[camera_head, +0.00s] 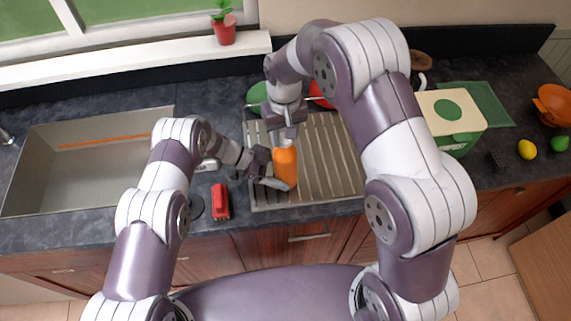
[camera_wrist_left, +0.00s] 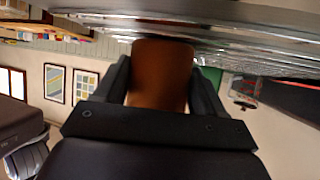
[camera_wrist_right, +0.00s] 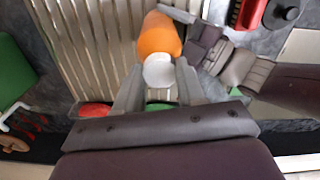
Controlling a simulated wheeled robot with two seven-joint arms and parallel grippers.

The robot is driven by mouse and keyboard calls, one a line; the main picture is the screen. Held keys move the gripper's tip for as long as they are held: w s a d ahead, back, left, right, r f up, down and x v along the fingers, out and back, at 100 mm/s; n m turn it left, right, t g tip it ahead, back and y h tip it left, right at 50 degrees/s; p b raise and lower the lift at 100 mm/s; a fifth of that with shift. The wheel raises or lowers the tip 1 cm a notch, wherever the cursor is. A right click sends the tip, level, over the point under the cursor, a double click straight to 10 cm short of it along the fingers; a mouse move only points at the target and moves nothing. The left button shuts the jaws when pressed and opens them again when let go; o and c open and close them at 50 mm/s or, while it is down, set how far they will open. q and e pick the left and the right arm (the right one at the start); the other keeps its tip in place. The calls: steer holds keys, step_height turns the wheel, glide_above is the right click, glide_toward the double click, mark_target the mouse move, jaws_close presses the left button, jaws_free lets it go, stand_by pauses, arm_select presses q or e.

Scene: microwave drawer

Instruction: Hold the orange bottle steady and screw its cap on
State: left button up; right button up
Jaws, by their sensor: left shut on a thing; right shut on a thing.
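The orange bottle (camera_head: 285,168) stands upright on the ribbed metal drainboard (camera_head: 330,172). My left gripper (camera_head: 277,180) is shut around the bottle's side, low down. In the left wrist view the bottle (camera_wrist_left: 160,75) fills the space between the two fingers. My right gripper (camera_head: 287,136) points down from above at the bottle's top, shut on the white cap (camera_wrist_right: 159,71). In the right wrist view the cap sits between the fingertips, in line with the orange bottle (camera_wrist_right: 158,37). The cap's seat on the neck is hidden, so I cannot tell how tight it is.
A red object (camera_head: 220,201) and a dark round item lie left of the drainboard, near the counter edge. The sink (camera_head: 90,165) is at left. A green plate (camera_head: 257,94) and red item stand behind. A cream and green box (camera_head: 452,112) is at right.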

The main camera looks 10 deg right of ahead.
steer(key=m, duration=1.1)
steer(key=o, duration=1.1)
steer(key=shift+c, duration=0.2)
